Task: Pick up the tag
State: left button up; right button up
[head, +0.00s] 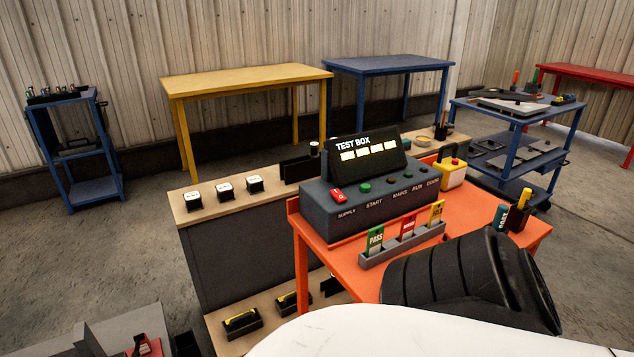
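Several tags stand upright in a grey rack (402,246) on the orange table. They are a green tag (376,240) reading PASS, a red tag (407,227) and a yellow tag (437,213); the text on the last two is too small to read surely. The task does not say which tag. Neither of my grippers shows; the arm part at the bottom right covers the table's near right area.
A grey test box (345,212) with lit windows and buttons stands behind the rack. A yellow box with a red button (453,172) is to its right. A black holder (517,217) with a yellow item stands near the orange table's right edge. A wooden-topped bench (222,209) adjoins at left.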

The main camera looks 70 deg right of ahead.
aim_at(437, 209)
jog(key=u, duration=0.65)
jog(key=k, duration=1.35)
jog(key=z, duration=0.95)
